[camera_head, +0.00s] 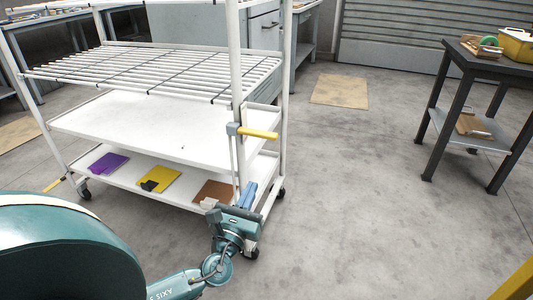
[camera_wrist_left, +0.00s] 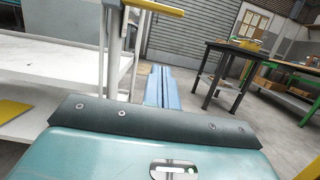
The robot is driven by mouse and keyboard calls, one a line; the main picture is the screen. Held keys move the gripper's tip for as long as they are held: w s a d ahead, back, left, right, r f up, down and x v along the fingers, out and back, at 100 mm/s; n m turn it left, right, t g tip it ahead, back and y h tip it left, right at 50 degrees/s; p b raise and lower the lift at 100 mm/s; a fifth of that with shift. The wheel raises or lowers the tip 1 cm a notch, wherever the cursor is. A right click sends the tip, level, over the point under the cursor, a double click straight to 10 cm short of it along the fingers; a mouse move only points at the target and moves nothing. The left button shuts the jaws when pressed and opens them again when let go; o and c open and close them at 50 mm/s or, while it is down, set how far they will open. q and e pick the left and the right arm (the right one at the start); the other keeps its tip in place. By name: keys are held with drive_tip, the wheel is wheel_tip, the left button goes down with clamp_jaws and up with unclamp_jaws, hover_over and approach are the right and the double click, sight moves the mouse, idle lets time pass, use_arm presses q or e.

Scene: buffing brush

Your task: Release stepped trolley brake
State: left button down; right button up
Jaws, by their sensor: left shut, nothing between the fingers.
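The white trolley (camera_head: 120,123) has a wire rack on top and two solid shelves below. A yellow lever (camera_head: 260,134) sticks out to the right from a grey block (camera_head: 233,129) on its near right post; a thin rod runs down from the block. In the left wrist view the yellow lever (camera_wrist_left: 140,4) is cut off at the top edge. My left gripper (camera_head: 248,191) is below the lever, beside the trolley's right end, apart from the lever. Its blue fingers are together and empty; they also show in the left wrist view (camera_wrist_left: 163,85). My right gripper is out of view.
Purple (camera_head: 109,162), yellow (camera_head: 159,179) and brown (camera_head: 213,193) pieces lie on the bottom shelf. Dark castors (camera_head: 252,252) stand under the trolley. A dark table (camera_head: 487,57) is at the right. The floor between is clear except a tan mat (camera_head: 340,91).

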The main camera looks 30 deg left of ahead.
sight(251, 131)
use_arm(q)
drive_tip(key=shift+r, duration=0.1)
drive_tip(key=w+a+r, duration=0.2)
drive_tip(key=w+r, duration=0.4)
drive_tip(key=w, duration=0.3)
drive_tip(key=shift+w+a+r, duration=0.15)
drive_tip(key=shift+w, duration=0.05)
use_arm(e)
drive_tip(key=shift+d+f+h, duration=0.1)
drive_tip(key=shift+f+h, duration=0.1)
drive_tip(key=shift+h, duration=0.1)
use_arm(q)
drive_tip(key=shift+r, duration=0.1)
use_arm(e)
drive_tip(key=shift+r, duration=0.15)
use_arm(q)
drive_tip(key=shift+r+n+p, duration=0.2)
drive_tip(key=shift+n+p, duration=0.25)
drive_tip(key=shift+n, duration=0.05)
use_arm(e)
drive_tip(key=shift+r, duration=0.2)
